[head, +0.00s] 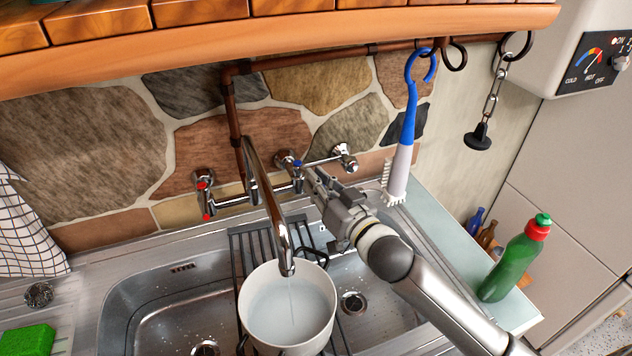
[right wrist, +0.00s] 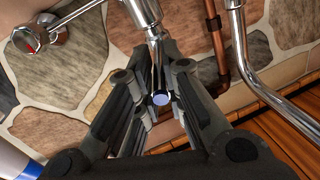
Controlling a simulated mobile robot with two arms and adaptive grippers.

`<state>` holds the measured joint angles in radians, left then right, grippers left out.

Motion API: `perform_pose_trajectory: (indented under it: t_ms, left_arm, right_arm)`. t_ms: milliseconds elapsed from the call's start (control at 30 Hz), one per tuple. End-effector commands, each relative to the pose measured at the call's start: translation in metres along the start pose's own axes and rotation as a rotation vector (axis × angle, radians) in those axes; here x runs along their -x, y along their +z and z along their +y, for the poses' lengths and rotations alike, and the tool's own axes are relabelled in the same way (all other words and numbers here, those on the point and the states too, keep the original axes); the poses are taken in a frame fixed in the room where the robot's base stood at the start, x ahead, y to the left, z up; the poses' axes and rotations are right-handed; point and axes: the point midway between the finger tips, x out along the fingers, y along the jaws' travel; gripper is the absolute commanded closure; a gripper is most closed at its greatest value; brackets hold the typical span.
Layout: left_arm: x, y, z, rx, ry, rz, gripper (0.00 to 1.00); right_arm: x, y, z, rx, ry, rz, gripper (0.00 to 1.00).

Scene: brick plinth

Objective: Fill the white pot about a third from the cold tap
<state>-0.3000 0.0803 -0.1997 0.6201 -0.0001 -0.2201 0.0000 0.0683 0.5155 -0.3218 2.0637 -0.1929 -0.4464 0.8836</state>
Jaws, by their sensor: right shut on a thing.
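The white pot (head: 249,325) stands upright on a black rack in the sink, under the chrome spout (head: 284,245). A thin stream of water (head: 291,295) runs from the spout into it. Greyish water shows inside, but I cannot tell its exact level. The cold tap (head: 297,164) has a blue mark and is on the wall pipe, right of the spout. My right gripper (head: 312,178) is shut on it. In the right wrist view the tap's blue cap (right wrist: 160,99) is between the fingers. My left gripper is not in view.
The red-marked tap (head: 204,187) is left of the spout. A blue and white brush (head: 401,160) hangs close to my right arm. A green bottle (head: 518,262) stands on the ledge at right. A green sponge (head: 27,340) lies at lower left. A wooden shelf edge (head: 300,30) overhangs above.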

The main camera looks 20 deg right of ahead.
Motion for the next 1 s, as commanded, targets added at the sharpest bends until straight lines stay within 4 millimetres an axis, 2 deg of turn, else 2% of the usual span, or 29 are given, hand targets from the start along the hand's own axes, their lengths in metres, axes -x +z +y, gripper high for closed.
perform_pose_trajectory:
  t_ms: [133, 167, 300, 333, 733, 1000]
  left_arm:
    - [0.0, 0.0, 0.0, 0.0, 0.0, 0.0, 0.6]
    - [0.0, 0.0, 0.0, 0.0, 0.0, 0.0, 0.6]
    - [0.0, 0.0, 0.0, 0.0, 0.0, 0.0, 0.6]
    - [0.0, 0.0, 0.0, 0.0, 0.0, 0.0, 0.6]
    - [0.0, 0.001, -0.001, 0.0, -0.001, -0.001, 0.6]
    - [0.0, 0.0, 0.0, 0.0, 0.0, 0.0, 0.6]
  right_arm:
    - [-0.001, -0.005, 0.0, 0.003, -0.002, 0.011, 1.0]
    - [-0.001, -0.005, 0.0, 0.003, -0.002, 0.012, 0.86]
    - [0.0, -0.004, 0.0, 0.002, -0.001, 0.009, 0.68]
    - [0.0, -0.004, 0.0, 0.002, -0.001, 0.009, 0.66]
    - [0.005, -0.001, 0.0, 0.001, 0.0, 0.003, 0.66]
    - [0.039, 0.0, 0.0, 0.001, 0.0, 0.002, 0.66]
